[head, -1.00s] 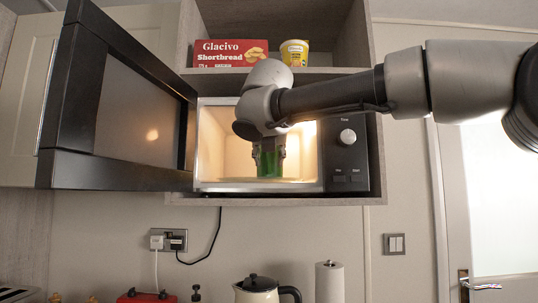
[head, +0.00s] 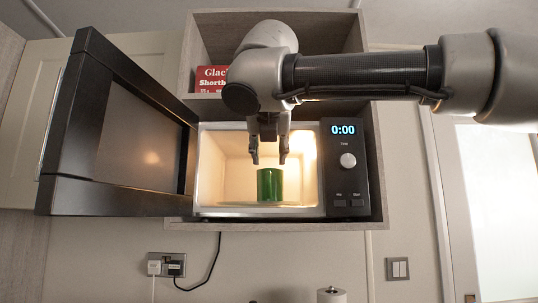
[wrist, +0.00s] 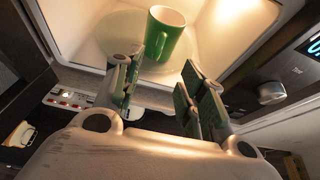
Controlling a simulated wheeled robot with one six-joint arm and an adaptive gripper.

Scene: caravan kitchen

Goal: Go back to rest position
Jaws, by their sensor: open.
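My gripper (head: 269,158) is open and empty in front of the open microwave. In the head view its fingers point down, just above a green mug. The green mug (head: 270,185) stands upright inside the lit microwave (head: 348,190).
The microwave door (head: 120,130) is swung wide open to the left. A red shortbread box (head: 211,79) sits on the shelf above, partly hidden by my arm. A socket with plugs (head: 166,265) and a paper roll (head: 331,295) are below. The microwave display reads 0:00.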

